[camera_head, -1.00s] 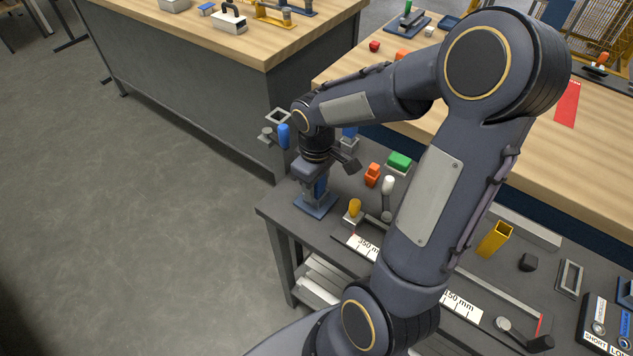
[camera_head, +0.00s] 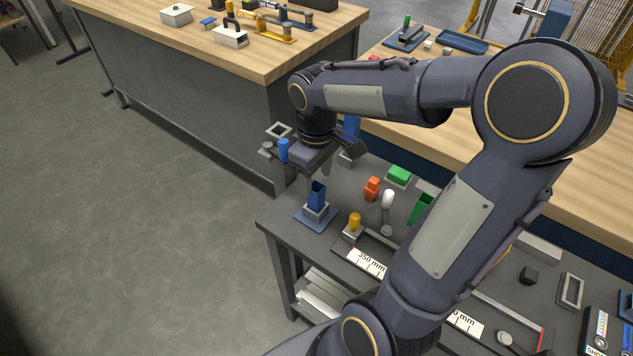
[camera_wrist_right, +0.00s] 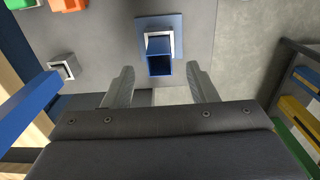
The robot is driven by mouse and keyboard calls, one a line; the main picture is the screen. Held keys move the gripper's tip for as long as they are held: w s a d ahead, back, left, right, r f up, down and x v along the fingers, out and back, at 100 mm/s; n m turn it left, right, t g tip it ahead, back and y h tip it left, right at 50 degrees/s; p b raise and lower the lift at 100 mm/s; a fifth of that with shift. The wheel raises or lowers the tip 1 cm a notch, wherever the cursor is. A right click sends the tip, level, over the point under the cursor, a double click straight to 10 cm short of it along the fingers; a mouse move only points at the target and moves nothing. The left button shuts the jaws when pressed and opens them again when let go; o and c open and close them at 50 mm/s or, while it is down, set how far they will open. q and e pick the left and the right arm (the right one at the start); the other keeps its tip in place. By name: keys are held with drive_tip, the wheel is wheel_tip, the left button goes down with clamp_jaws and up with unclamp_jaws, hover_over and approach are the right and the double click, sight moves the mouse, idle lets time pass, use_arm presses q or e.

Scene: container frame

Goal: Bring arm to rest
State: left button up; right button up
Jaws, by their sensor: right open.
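My right gripper (camera_head: 312,170) hangs from my right arm above the near left corner of the dark workbench. In the right wrist view its two fingers (camera_wrist_right: 160,88) are spread with nothing between them. A blue square tube (camera_head: 317,194) stands upright in a grey frame on a blue base plate (camera_head: 303,213), below and apart from the gripper. The tube also shows beyond the fingertips in the right wrist view (camera_wrist_right: 159,65). My right arm crosses the head view and hides part of the bench. My left gripper is not in view.
Near the gripper are a blue cylinder (camera_head: 283,150) and a taller blue part (camera_head: 352,127). An orange part (camera_head: 372,188), a green block (camera_head: 399,175) and a yellow knob (camera_head: 354,220) stand to the right. A wooden-topped bench (camera_head: 270,62) is behind. Floor at left is clear.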

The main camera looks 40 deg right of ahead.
idle(0.5)
drive_tip(key=s+a+r+m+t+y, duration=0.3)
drive_tip(key=s+a+m+t, duration=0.1)
drive_tip(key=s+a, duration=0.5)
drive_tip(key=s+t, duration=0.1)
drive_tip(key=s, duration=0.1)
drive_tip(key=shift+s+m+y, duration=0.3)
drive_tip(key=shift+s, duration=0.1)
drive_tip(key=shift+s+a+t, duration=0.3)
drive_tip(key=shift+a, duration=0.05)
drive_tip(key=shift+c, duration=0.2)
